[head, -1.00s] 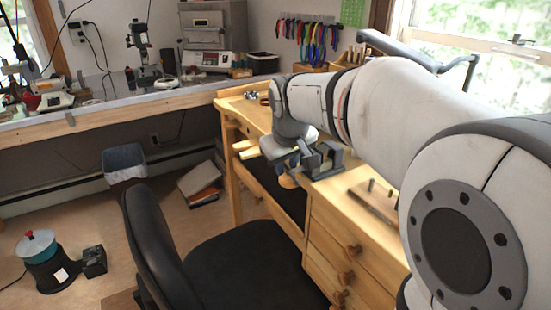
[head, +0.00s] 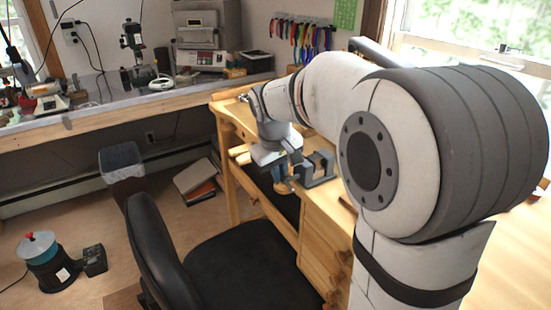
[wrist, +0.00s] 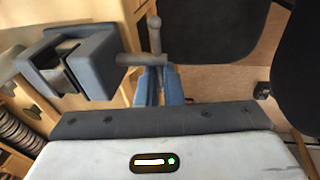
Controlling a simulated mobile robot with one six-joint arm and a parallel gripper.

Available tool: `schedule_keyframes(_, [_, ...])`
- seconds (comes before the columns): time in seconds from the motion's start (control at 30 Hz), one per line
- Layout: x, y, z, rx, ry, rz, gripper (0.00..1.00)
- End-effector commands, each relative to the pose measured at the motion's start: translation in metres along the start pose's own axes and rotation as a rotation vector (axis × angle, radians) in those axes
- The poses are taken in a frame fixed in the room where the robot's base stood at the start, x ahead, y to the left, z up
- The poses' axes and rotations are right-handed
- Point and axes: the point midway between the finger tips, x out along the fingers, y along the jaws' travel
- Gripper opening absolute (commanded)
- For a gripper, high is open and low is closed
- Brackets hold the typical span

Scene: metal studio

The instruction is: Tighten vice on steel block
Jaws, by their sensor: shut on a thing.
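The blue-grey vice (head: 319,170) is mounted at the front edge of the wooden workbench; it also shows at the upper left of the wrist view (wrist: 94,62). A dark and silvery piece, perhaps the steel block, shows between its jaws; I cannot make out its outline. The vice's grey handle bar (wrist: 154,36) stands upright in the wrist view, at the end of the short horizontal screw. My gripper (wrist: 160,84), with blue fingers, is shut on the lower part of this bar. In the head view my gripper (head: 283,172) is just left of the vice, partly hidden by my wrist.
A black office chair (head: 160,250) stands close below the workbench (head: 232,150), its seat near my gripper. Wooden drawers (head: 322,245) lie below the vice. A bin (head: 122,165) and a teal-and-black machine (head: 45,262) stand on the floor at left, with open floor between.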

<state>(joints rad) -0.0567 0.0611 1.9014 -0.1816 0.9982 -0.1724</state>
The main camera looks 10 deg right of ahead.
Motion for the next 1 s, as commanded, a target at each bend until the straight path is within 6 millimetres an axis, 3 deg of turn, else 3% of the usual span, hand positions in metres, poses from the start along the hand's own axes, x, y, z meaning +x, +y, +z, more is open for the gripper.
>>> schedule_keyframes(0.3, [0.002,-0.001,-0.002,-0.03,-0.148,-0.002,0.0])
schedule_keyframes(0.67, [0.005,-0.001,-0.001,-0.031,-0.157,-0.002,0.0])
schedule_keyframes(0.7, [0.005,-0.001,-0.001,-0.031,-0.157,-0.002,0.1])
schedule_keyframes(0.9, [0.004,-0.001,-0.001,-0.03,-0.156,-0.002,0.27])
schedule_keyframes(1.0, [0.004,-0.001,-0.001,-0.03,-0.155,-0.002,0.28])
